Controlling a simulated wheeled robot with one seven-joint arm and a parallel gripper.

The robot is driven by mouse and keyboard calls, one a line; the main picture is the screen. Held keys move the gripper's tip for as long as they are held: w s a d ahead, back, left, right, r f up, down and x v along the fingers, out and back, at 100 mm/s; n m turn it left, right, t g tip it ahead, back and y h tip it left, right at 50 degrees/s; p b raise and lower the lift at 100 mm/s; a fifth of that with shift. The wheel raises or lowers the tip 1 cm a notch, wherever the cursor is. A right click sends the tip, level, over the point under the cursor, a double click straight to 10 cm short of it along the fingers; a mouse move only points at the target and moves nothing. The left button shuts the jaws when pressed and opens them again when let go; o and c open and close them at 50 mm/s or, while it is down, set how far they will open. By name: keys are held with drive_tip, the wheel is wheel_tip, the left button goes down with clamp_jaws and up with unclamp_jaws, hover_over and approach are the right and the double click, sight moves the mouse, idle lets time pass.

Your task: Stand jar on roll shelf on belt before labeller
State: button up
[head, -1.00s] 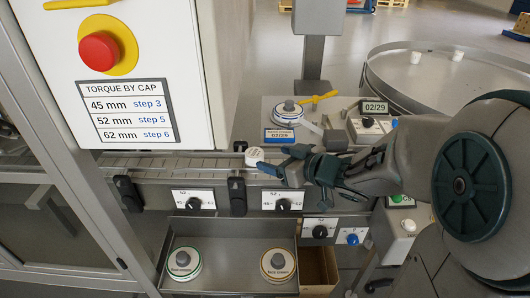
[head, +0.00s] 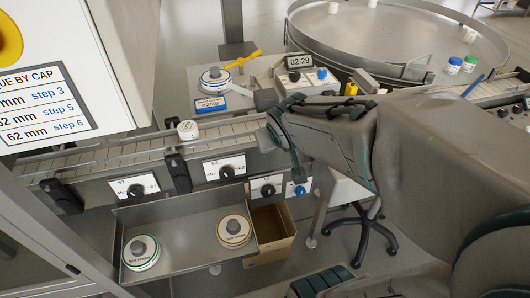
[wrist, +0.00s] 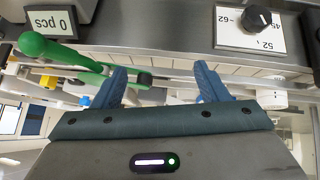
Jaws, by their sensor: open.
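A small white jar (head: 188,130) with a pale lid stands upright on the conveyor belt (head: 225,131) in the head view. The labeller with its blue-ringed roll (head: 215,79) is behind the belt. The roll shelf (head: 185,240) is the grey tray below, with a green-ringed roll (head: 140,252) and a tan-ringed roll (head: 235,230); no jar shows on it. My gripper (head: 275,140) is right of the jar, apart from it, at the belt's front side. In the wrist view my gripper (wrist: 162,72) has its blue fingers spread, with nothing held between them.
A large round table (head: 400,40) with several jars stands at the back right. Dark brackets (head: 177,172) and dial plates (head: 224,168) line the belt's front. A cardboard box (head: 270,235) and a stool (head: 355,215) are below. A green handle (wrist: 60,48) shows in the wrist view.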

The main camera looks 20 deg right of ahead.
drive_tip(key=s+a+f+g+y, duration=0.1)
drive_tip(key=s+a+g, duration=0.3)
drive_tip(key=s, duration=0.7)
drive_tip(key=shift+f+m+g+y, duration=0.15)
drive_tip(key=shift+m+g+y, duration=0.25)
drive_tip(key=shift+g, duration=0.1)
drive_tip(key=p+v, duration=0.2)
drive_tip(key=w+p+v, duration=0.1)
drive_tip(key=v, duration=0.1)
drive_tip(key=shift+s+p, duration=0.1)
drive_tip(key=shift+p, duration=0.25)
